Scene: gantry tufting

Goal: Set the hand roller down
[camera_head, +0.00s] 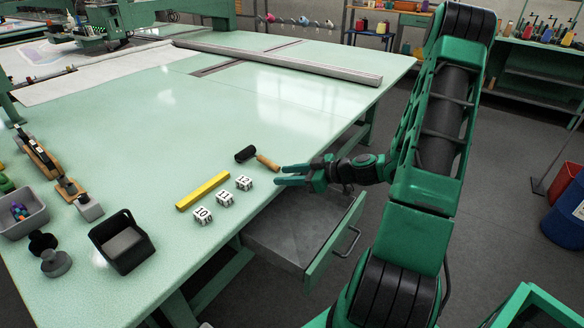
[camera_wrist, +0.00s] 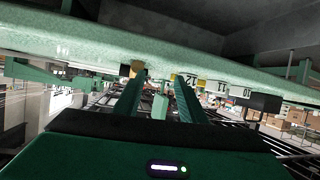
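The hand roller (camera_head: 246,153) has a black head and a wooden handle. It lies on the pale green table near its right edge, handle end towards my gripper. In the wrist view, the fingers of my gripper (camera_wrist: 159,84) are also spread. A small tan piece, perhaps the end of the roller's handle (camera_wrist: 137,68), shows by the left fingertip there. I cannot tell whether it touches the finger.
Numbered white cubes (camera_head: 225,199) and a yellow bar (camera_head: 202,191) lie left of my gripper. A black open box (camera_head: 122,242) and a grey bin (camera_head: 22,214) stand farther left. An open drawer (camera_head: 318,238) juts out below. The table (camera_head: 250,98) behind the roller is clear.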

